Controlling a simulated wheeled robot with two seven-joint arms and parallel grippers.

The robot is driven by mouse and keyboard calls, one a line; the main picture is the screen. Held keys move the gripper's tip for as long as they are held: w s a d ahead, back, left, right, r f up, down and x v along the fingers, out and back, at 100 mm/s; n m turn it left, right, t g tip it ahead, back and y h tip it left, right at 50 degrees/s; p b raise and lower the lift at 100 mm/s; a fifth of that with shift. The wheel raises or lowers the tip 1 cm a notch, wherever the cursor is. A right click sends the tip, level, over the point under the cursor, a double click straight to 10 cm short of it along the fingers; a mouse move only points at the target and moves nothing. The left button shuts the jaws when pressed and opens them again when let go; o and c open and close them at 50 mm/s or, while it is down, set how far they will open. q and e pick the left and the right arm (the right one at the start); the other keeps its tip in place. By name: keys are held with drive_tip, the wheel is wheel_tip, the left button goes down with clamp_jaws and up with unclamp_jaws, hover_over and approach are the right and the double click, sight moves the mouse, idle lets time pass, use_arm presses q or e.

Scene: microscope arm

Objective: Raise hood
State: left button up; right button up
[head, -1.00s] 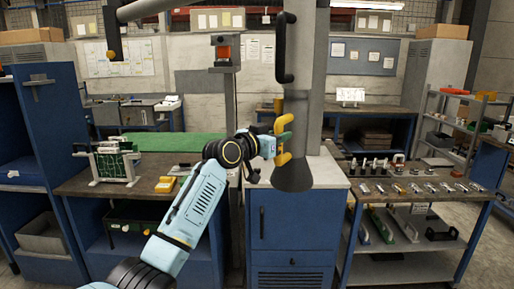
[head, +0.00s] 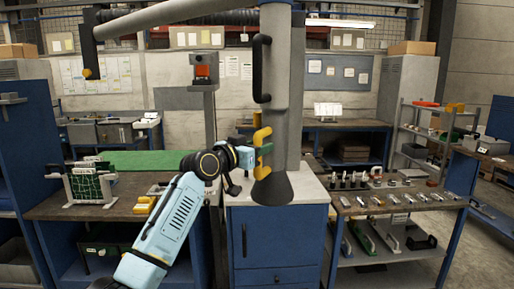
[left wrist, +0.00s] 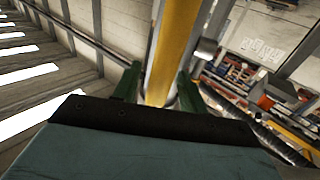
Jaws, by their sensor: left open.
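The hood (head: 272,189) is a dark grey cone at the lower end of a thick grey duct (head: 283,75), hanging just above a white-topped blue cabinet. A yellow handle (head: 262,139) stands upright on its left side. My left gripper (head: 262,155) is at this handle, coming from the left. In the left wrist view the yellow bar (left wrist: 168,55) runs between the two green fingers of my left gripper (left wrist: 156,90), which are open around it. I cannot tell whether they touch it. My right gripper is in neither view.
A black handle (head: 261,68) is higher on the duct. The blue cabinet (head: 277,245) stands below the hood. A bench with a green mat (head: 150,160) is at left; a trolley with several small parts (head: 398,200) is at right. A lamp post (head: 207,75) rises behind my arm.

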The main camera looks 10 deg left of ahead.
use_arm(q)
drive_tip(key=shift+f, duration=0.1)
drive_tip(key=shift+s+a+f, duration=0.1)
drive_tip(key=shift+s+a, duration=0.2)
drive_tip(key=shift+s, duration=0.2)
drive_tip(key=b+v, duration=0.3)
drive_tip(key=v, duration=0.9)
